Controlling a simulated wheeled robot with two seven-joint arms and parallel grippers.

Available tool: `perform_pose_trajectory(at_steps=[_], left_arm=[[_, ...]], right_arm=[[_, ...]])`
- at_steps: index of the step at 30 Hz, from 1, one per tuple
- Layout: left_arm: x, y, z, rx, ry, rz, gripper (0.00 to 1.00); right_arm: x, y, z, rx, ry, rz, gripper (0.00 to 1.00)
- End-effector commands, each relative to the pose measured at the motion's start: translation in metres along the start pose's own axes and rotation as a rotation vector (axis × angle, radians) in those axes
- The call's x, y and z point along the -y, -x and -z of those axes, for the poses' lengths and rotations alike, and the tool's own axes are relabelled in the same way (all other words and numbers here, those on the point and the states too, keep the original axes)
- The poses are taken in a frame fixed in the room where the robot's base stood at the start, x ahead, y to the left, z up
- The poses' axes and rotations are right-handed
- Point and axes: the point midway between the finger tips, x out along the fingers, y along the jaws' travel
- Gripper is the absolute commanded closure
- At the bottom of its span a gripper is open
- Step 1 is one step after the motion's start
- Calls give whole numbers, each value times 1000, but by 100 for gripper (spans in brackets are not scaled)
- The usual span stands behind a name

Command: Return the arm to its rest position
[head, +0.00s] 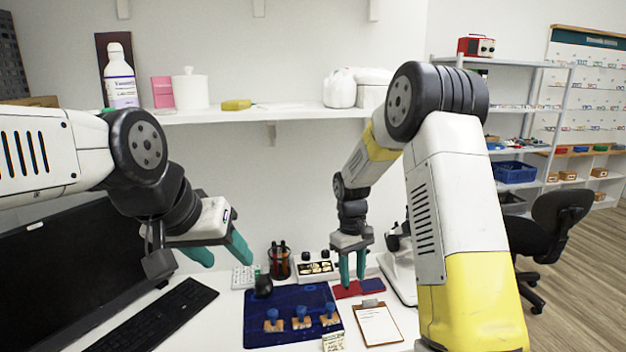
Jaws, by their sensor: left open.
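My left arm comes in from the left, and its left gripper (219,251) hangs in the air above the desk, between the monitor and the blue mat. Its teal fingers are spread apart with nothing between them. My right arm reaches in from the right, and its right gripper (353,268) points down above the back of the desk, near the red and dark blue booklets. A narrow gap shows between its teal fingers, and I see nothing held there. Both grippers look clear of the objects on the desk.
A blue mat (255,330) holds three wooden blocks with blue knobs. A clipboard (391,334), a keyboard (150,318), a monitor (60,280), a pen cup (279,264) and a trial-lens-like case (316,270) crowd the desk. A wall shelf (290,113) runs behind; a chair (560,225) stands right.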

Motion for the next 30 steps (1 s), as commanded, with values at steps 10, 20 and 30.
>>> perform_pose_trajectory(at_steps=[10, 20, 30], left_arm=[[0, 0, 0, 1, 0, 0, 48], [0, 0, 0, 1, 0, 0, 48], [0, 0, 0, 1, 0, 0, 48]], right_arm=[[2, 39, -18, -67, -53, 4, 63], [11, 106, -62, -198, -152, 13, 63], [47, 186, -159, -442, -322, 33, 63]])
